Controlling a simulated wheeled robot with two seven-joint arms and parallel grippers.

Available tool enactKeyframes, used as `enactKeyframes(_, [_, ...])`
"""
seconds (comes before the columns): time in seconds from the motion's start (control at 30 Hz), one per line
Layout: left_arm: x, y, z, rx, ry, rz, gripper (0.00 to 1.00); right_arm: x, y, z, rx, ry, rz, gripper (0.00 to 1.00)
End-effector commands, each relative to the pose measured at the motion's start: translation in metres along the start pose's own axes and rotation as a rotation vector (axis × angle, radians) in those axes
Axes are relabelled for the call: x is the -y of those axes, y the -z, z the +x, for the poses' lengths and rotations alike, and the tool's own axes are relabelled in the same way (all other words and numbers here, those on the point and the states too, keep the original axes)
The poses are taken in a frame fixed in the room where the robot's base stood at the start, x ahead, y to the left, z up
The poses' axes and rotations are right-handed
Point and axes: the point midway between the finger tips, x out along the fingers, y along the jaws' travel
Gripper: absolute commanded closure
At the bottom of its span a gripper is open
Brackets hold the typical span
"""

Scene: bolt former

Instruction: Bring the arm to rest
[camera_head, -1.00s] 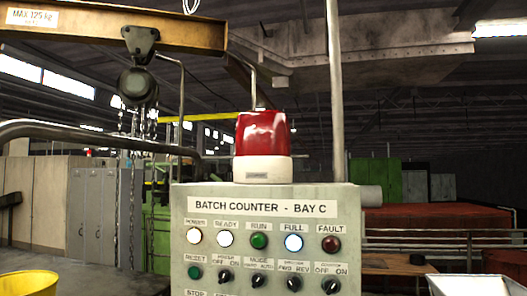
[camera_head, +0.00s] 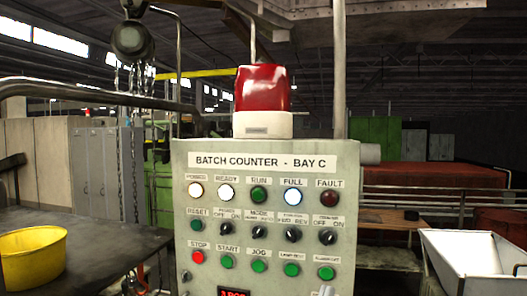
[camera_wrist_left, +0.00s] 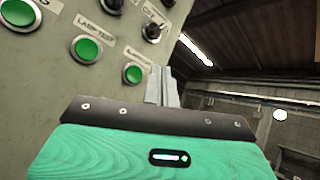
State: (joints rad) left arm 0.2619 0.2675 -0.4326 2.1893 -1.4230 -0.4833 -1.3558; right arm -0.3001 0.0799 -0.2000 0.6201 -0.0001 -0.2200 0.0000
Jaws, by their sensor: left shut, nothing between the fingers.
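My left gripper (camera_wrist_left: 164,84) shows in the left wrist view with its two grey fingers together and nothing between them. It points up beside the lower right part of the control panel (camera_wrist_left: 40,110), close to a green button (camera_wrist_left: 132,74). In the head view only a pale tip of the left gripper (camera_head: 326,291) shows at the bottom edge, in front of the panel (camera_head: 345,220). The rest of the left arm is out of the head view. My right gripper is in neither view.
The panel carries lamps, switches, buttons and a red beacon (camera_head: 263,88) on top. A yellow bucket (camera_head: 32,258) stands on a dark table (camera_head: 110,245) at left. A white hopper-like bin (camera_head: 470,245) is at right. A hoist block (camera_head: 131,42) hangs at upper left.

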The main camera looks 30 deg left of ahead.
Motion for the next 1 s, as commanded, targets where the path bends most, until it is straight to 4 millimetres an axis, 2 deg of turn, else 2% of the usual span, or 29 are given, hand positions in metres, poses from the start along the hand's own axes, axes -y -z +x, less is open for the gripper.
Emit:
enactKeyframes(0.23, [0.009, -0.010, -0.012, 0.001, -0.001, -0.001, 1.00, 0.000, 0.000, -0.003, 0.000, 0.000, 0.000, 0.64])
enactKeyframes(0.77, [0.007, -0.009, -0.014, -0.003, -0.008, -0.011, 1.00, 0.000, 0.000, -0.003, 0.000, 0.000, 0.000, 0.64])
enactKeyframes(0.87, [-0.006, -0.003, -0.023, -0.032, -0.069, -0.103, 1.00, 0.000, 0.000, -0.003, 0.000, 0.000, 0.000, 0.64])
enactKeyframes(0.97, [-0.037, 0.012, -0.047, -0.089, -0.224, -0.317, 1.00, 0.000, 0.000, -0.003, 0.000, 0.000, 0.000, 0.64])
enactKeyframes(1.0, [-0.052, 0.021, -0.062, -0.116, -0.312, -0.431, 1.00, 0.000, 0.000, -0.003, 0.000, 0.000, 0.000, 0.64])
